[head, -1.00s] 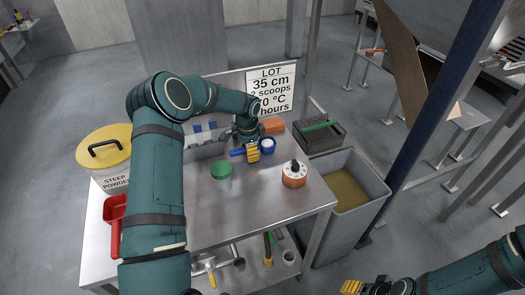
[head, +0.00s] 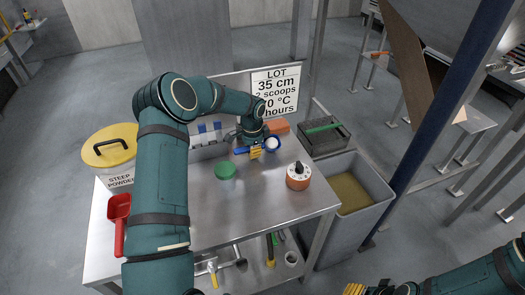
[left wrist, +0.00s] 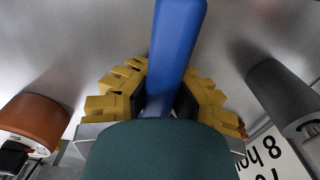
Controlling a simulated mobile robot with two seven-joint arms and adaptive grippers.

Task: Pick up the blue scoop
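The blue scoop's handle (head: 243,150) and its round blue-rimmed bowl (head: 272,143), pale inside, show near the back of the steel table in the head view. My left gripper (head: 256,153) is at the scoop, between handle end and bowl. In the left wrist view the blue handle (left wrist: 178,45) runs between my left gripper's yellow fingers (left wrist: 160,100), their dark pads close against both sides. The gripper looks shut on it. I cannot tell whether the scoop is clear of the table. My right gripper (head: 355,288) is at the bottom edge, mostly cut off.
A lot sign (head: 275,92) stands behind. A grey bin (head: 375,185) is at right. The table's front middle is clear.

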